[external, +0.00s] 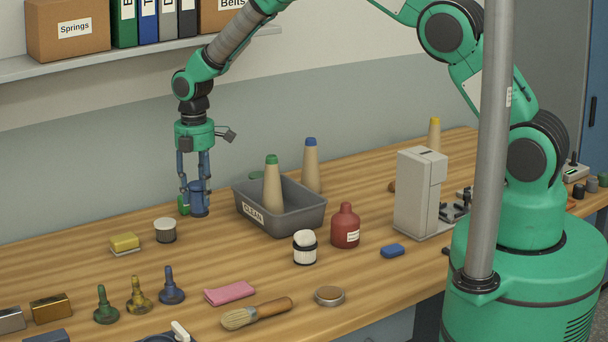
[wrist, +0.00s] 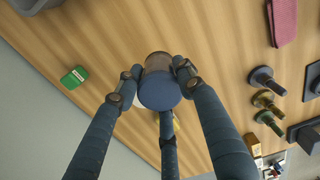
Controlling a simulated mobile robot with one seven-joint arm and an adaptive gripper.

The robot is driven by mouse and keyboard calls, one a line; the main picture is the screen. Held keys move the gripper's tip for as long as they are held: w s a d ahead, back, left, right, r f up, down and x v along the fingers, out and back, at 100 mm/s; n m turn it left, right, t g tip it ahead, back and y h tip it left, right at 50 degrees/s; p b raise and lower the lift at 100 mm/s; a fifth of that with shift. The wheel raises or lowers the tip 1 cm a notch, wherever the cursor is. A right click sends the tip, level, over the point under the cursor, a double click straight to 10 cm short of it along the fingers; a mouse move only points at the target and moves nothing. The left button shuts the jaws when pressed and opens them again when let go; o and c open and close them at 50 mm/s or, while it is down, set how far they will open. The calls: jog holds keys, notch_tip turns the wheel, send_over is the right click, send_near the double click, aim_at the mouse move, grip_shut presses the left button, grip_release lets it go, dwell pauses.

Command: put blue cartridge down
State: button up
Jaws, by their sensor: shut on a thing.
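The blue cartridge (external: 199,200) is upright between the fingers of my gripper (external: 195,186) in the external view, at the back left of the bench. In the wrist view my gripper (wrist: 158,80) has its fingers closed around the blue cartridge (wrist: 160,92), whose round blue end faces the camera. The cartridge's lower end is at or close to the bench top; I cannot tell whether it touches. The fingers hide part of its sides.
A grey tray (external: 295,222) marked CLEAN, with a green-topped cone, is to the right. A white-topped tin (external: 165,231) and a yellow sponge (external: 125,243) are in front-left. Bare wood lies in front.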

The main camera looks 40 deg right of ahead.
jog(key=a+m+b, duration=0.1)
jog(key=a, duration=1.3)
jog(key=shift+s+a+b, duration=0.35)
jog(key=shift+a, duration=0.05)
jog(key=shift+m, duration=0.8)
jog(key=s+a, duration=0.1)
jog(key=a, duration=0.4)
jog(key=s+a+b, duration=0.1)
jog(key=s+a, duration=0.1)
jog(key=a, duration=0.4)
jog(key=s+a+r, duration=0.1)
jog(key=a, duration=0.5)
jog(key=shift+s+b, duration=0.3)
jog(key=shift+b, duration=0.1)
jog(key=shift+s+a+r, duration=0.2)
jog(key=shift+a, duration=0.2)
jog(key=shift+f, duration=0.1)
notch_tip(320, 180, down, 6)
jog(key=shift+f, duration=0.1)
jog(key=shift+f, duration=1.85)
jog(key=shift+f, duration=0.1)
